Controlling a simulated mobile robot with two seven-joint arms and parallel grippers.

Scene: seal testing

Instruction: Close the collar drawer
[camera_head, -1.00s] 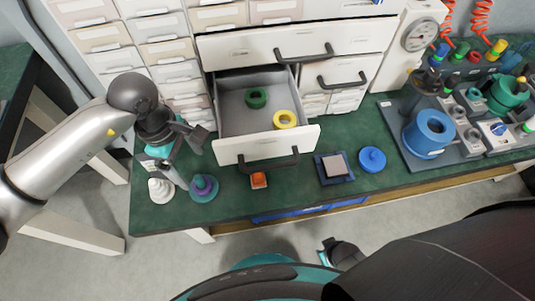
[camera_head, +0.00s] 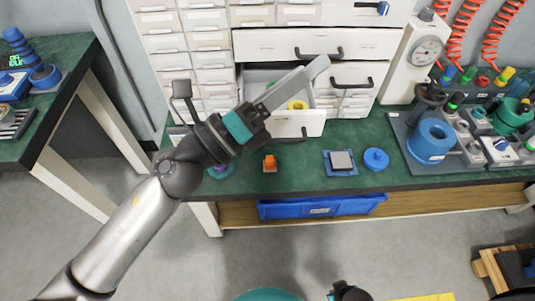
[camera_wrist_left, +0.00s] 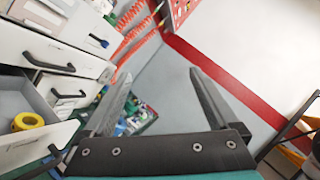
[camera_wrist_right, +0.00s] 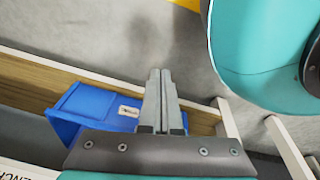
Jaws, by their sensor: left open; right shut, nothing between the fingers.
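The collar drawer (camera_head: 312,125) is pulled out from the white cabinet, with its dark handle (camera_head: 291,138) at the front. A yellow ring (camera_head: 298,105) lies inside it; it also shows in the left wrist view (camera_wrist_left: 27,122). My left gripper (camera_head: 318,66) is open and empty, raised in front of the drawer and partly covering it in the head view. In the left wrist view its fingers (camera_wrist_left: 160,85) point past the cabinet, and the drawer front (camera_wrist_left: 28,152) is at the left. My right gripper (camera_wrist_right: 160,75) is shut and empty, below the bench near a blue bin (camera_wrist_right: 85,112).
A closed wide drawer (camera_head: 290,43) sits above. On the green bench (camera_head: 400,180) are an orange block (camera_head: 269,163), a grey square on a blue pad (camera_head: 341,161), a blue lid (camera_head: 376,159) and a fixture with a blue cylinder (camera_head: 430,141).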

